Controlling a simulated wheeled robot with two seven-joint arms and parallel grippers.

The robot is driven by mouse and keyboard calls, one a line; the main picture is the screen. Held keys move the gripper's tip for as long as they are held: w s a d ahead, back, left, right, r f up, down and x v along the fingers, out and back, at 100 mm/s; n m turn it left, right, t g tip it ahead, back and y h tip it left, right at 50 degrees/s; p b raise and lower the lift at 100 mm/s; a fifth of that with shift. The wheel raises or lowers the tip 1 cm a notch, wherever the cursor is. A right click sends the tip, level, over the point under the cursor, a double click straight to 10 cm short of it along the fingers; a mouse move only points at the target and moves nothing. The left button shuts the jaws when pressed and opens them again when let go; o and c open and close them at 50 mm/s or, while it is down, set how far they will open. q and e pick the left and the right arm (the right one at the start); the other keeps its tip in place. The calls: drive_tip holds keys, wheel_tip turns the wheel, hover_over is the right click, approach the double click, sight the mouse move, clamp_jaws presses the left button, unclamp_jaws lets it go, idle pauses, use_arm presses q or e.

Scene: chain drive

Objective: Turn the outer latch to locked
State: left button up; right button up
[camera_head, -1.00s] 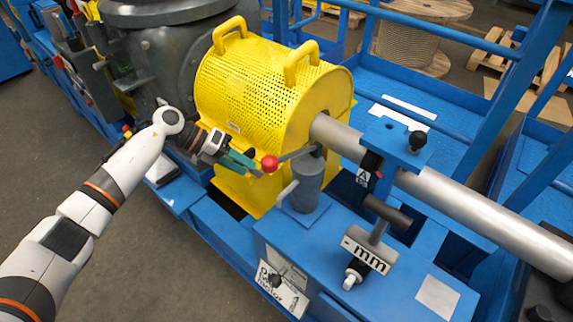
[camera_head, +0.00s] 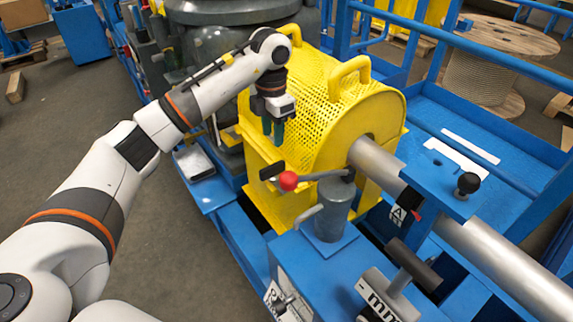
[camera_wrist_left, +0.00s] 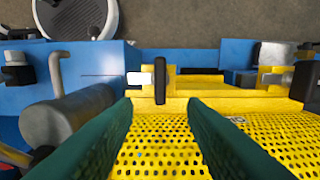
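A latch with a black bar handle (camera_head: 272,170) sits low on the front side of the yellow guard (camera_head: 365,110). In the left wrist view its black bar (camera_wrist_left: 160,80) stands upright in the picture beside a white block. A second dark latch-like part (camera_wrist_left: 306,82) shows at the right edge there; I cannot tell for sure which is the outer one. My left gripper (camera_head: 272,132) points down in front of the guard, above the first latch and apart from it. Its green fingers (camera_wrist_left: 160,110) are spread, with nothing between them. My right gripper is out of view.
A lever with a red ball (camera_head: 288,181) on a grey cylinder (camera_head: 335,205) stands close to the right of the latch. A steel shaft (camera_head: 480,245) runs out of the guard to the right. Guard handles (camera_head: 350,75) rise on top. Open floor (camera_head: 170,250) lies at the left.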

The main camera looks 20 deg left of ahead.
sight(272, 166)
use_arm(q)
drive_tip(key=f, duration=1)
drive_tip(key=shift+s+a+f+p, duration=0.15)
drive_tip(key=shift+s+a+p, duration=0.1)
drive_tip(key=shift+p, duration=0.1)
drive_tip(key=shift+f, duration=0.55)
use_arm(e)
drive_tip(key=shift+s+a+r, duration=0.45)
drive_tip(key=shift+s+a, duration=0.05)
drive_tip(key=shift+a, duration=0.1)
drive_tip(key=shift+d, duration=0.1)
use_arm(q)
clamp_jaws()
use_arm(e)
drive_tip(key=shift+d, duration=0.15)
